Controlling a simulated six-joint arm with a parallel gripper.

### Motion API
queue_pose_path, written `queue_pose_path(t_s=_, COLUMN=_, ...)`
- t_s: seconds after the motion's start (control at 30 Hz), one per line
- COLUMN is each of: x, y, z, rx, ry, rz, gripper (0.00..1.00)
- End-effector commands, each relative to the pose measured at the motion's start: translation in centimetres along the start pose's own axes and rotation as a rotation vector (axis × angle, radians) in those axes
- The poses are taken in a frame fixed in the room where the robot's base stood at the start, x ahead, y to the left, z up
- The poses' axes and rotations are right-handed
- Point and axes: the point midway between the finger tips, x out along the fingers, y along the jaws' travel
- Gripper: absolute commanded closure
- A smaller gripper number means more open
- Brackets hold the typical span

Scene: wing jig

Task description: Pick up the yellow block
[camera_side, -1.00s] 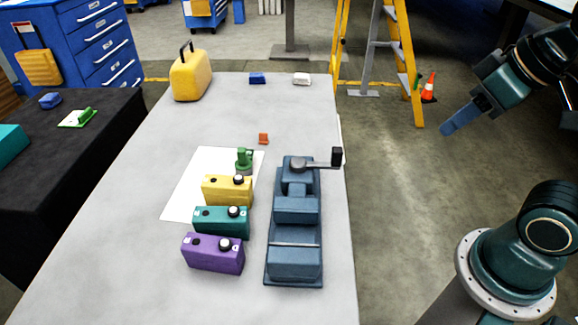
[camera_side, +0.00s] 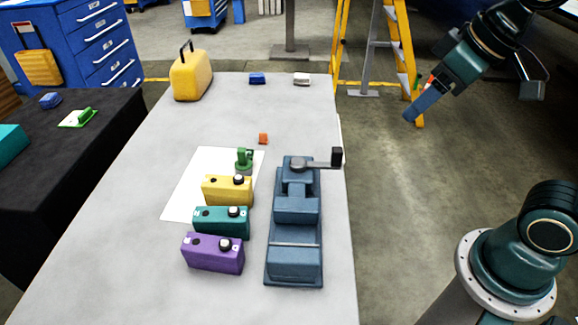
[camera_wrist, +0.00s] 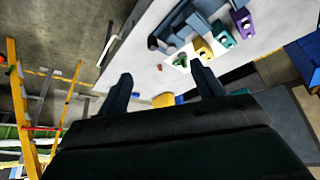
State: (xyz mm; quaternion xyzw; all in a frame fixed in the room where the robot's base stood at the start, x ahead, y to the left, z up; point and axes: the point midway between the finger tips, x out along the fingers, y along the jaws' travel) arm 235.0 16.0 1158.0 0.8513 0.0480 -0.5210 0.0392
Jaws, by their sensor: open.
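In the wrist view the yellow block (camera_wrist: 203,50) shows beyond the fingers. My gripper (camera_side: 410,114) is at the upper right in the side view, in the air off the table's right edge, far from the block. In the wrist view my gripper (camera_wrist: 160,90) is open, with nothing between its fingers.
A blue-grey vise (camera_side: 296,225) with a handle stands right of the blocks. A green part (camera_side: 244,160) sits just behind the yellow block. A small orange piece (camera_side: 263,139) and a yellow canister (camera_side: 191,76) are farther back. The table's front left is clear.

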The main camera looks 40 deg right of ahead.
Motion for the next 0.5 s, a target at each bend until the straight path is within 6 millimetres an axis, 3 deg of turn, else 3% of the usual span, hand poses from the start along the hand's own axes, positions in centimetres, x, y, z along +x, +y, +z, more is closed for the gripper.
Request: queue_pose_path(t_s=0.5, x=6.7, y=-3.3, z=-10.2, rx=-0.217, ry=-0.037, rz=-0.092, gripper=0.33)
